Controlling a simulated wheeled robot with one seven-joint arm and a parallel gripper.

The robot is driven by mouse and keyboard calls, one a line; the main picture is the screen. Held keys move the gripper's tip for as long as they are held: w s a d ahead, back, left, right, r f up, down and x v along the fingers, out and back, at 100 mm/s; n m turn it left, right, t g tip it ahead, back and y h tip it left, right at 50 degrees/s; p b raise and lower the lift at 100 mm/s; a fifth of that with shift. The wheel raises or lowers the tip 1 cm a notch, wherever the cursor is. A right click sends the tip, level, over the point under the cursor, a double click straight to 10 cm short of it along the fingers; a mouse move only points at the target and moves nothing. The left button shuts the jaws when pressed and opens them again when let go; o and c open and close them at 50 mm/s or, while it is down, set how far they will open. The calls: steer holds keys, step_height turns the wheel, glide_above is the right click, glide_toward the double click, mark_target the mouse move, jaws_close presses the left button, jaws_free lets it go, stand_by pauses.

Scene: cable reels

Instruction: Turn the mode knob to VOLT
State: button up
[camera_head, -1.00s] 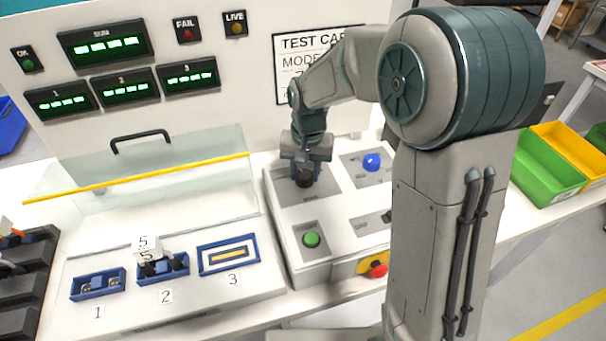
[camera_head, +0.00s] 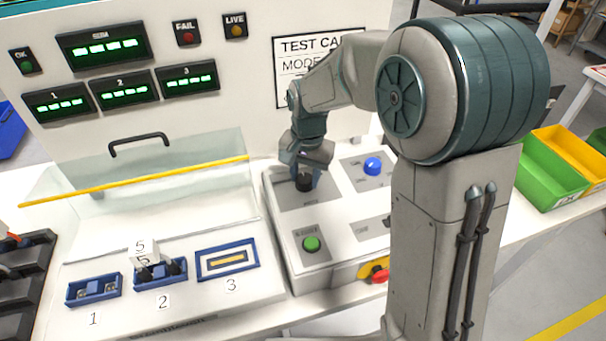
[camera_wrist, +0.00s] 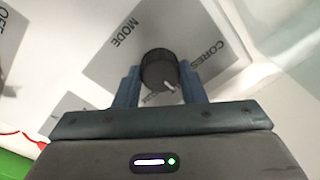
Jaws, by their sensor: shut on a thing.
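The mode knob (camera_wrist: 160,72) is a black ridged dial with a white pointer line, on a grey plate (camera_wrist: 122,62) marked MODE and CORES in the wrist view. The pointer aims to the lower right there. My gripper (camera_wrist: 160,80) is shut on the knob, one finger on each side. In the head view the knob (camera_head: 304,182) sits at the upper left of the white control box, under my gripper (camera_head: 304,176). I cannot read a VOLT mark in either view; part of the plate is hidden by the gripper.
The control box (camera_head: 345,235) also has a blue button (camera_head: 373,166), a green button (camera_head: 311,243) and a red knob on yellow (camera_head: 379,273). A raised clear cover (camera_head: 150,170) with a yellow edge stands to the left. A test-card sign (camera_head: 300,48) hangs behind.

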mark_target(307, 179)
steer(key=o, duration=1)
steer(key=shift+r, duration=0.1)
steer(key=r, duration=1.3)
steer(key=shift+s+d+r+b, duration=0.15)
steer(key=shift+d+r+b, duration=0.05)
steer(key=shift+r+b, duration=0.15)
steer(key=s+d+f+n+t, duration=0.1)
steer(key=s+d+f, duration=0.1)
steer(key=s+d, duration=0.2)
steer(key=s+d+f+n+t, duration=0.1)
steer(key=s+d, duration=0.3)
steer(key=s, duration=0.4)
steer(key=s+d+f+n, duration=0.2)
steer(key=s+d+f, duration=0.2)
steer(key=s, duration=0.3)
steer(key=shift+d+n+t, duration=0.3)
steer(key=shift+d+t, duration=0.1)
steer(key=shift+d, duration=0.05)
